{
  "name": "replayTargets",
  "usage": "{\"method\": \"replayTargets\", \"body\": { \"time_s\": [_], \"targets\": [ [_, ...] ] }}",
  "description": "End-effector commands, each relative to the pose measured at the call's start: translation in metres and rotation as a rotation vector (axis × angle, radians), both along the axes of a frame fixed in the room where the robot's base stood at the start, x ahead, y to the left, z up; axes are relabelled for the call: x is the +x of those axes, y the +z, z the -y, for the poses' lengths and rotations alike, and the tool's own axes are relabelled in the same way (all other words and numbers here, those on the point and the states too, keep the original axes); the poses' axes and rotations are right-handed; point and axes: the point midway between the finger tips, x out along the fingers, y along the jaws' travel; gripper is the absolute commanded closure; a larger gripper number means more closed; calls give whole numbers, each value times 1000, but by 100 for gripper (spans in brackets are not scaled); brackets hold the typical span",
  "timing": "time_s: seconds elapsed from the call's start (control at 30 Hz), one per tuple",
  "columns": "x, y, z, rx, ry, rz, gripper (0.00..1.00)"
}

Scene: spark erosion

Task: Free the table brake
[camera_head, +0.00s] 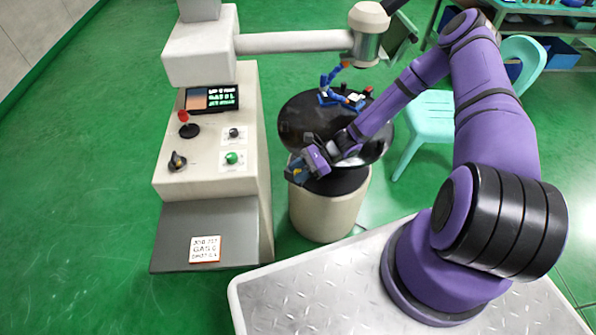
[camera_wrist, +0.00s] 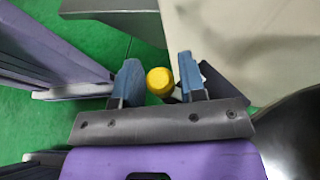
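The round black table (camera_head: 297,118) sits on a pale drum-shaped pedestal (camera_head: 325,212). My gripper (camera_head: 297,172) is at the table's near-left edge, beside the pedestal. In the wrist view a yellow round-ended knob (camera_wrist: 159,81) lies between the two blue fingers of my gripper (camera_wrist: 158,78). It is close to the left finger, and a narrow gap shows on its right, so the fingers look open around it. Whether this knob is the brake handle cannot be told; its stem is mostly hidden. In the head view my gripper hides most of this spot.
A cream console (camera_head: 255,165) with a screen, a red knob (camera_head: 183,116) and green and black buttons stands close left of my gripper. A horizontal arm with a machine head (camera_head: 368,40) hangs above the table. Small blue fixtures (camera_head: 340,97) stand on the tabletop. A turquoise chair (camera_head: 432,112) is behind.

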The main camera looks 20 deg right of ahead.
Motion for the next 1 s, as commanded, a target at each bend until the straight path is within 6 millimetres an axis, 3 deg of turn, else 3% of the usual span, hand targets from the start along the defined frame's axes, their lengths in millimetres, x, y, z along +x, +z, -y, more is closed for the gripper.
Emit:
{"method": "replayTargets", "body": {
  "time_s": [0.03, 0.13, 0.63, 1.0],
  "targets": [
    [0, 0, 0, 0, 0, 0, 74],
    [0, 0, 0, 0, 0, 0, 97],
    [3, 0, -7, 2, -146, -1, 97],
    [5, 0, -7, -1, -158, 0, 97]
  ]
}}
